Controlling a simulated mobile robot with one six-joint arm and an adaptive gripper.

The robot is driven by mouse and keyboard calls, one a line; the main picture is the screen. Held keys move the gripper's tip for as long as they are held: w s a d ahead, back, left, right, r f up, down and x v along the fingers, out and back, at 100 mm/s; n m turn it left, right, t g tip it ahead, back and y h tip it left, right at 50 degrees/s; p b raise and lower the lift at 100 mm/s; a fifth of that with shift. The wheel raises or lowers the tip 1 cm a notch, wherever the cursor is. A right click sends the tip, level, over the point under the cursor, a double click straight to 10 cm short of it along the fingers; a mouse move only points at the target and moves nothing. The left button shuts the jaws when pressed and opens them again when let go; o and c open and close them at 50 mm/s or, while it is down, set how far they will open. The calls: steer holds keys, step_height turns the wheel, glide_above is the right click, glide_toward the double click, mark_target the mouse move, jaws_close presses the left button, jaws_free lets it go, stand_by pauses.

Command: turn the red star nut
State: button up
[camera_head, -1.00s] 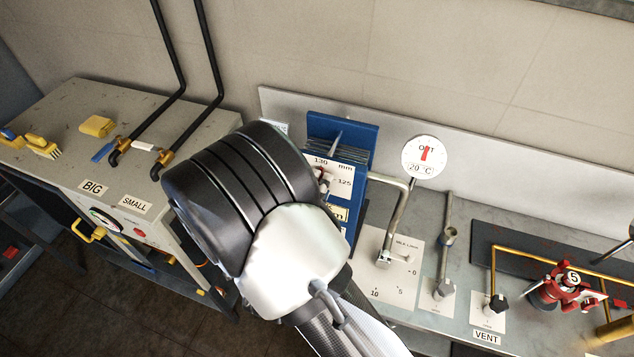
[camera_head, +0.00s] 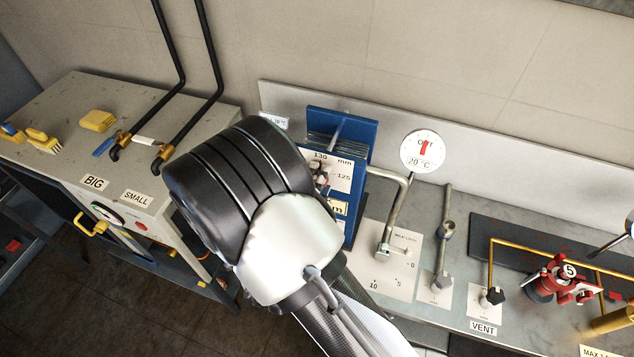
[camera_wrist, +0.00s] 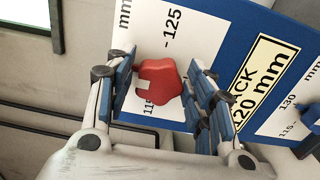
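The red star nut (camera_wrist: 160,82) sits on the white scale of a blue plate pack (camera_wrist: 222,28), between the 125 and 115 marks. A pale notch or pointer shows at its left side. My gripper (camera_wrist: 162,92) is open around the nut in the wrist view, one finger on each side. Narrow gaps seem to show between nut and pads, so contact is not clear. In the head view the blue plate pack (camera_head: 347,129) stands on the bench, and my arm hides its left and lower parts. The nut there is small and mostly covered by the fingertips.
A bent metal pipe (camera_head: 398,215) and a round dial (camera_head: 423,151) stand just right of the pack. A red device marked 5 (camera_head: 557,278) is farther right. A grey cabinet (camera_head: 62,125) with yellow brushes is at left. A wall is behind.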

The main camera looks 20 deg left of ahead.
steer(key=shift+o, duration=0.7)
steer(key=shift+s, duration=0.1)
steer(key=s+a, duration=0.1)
steer(key=s, duration=1.1)
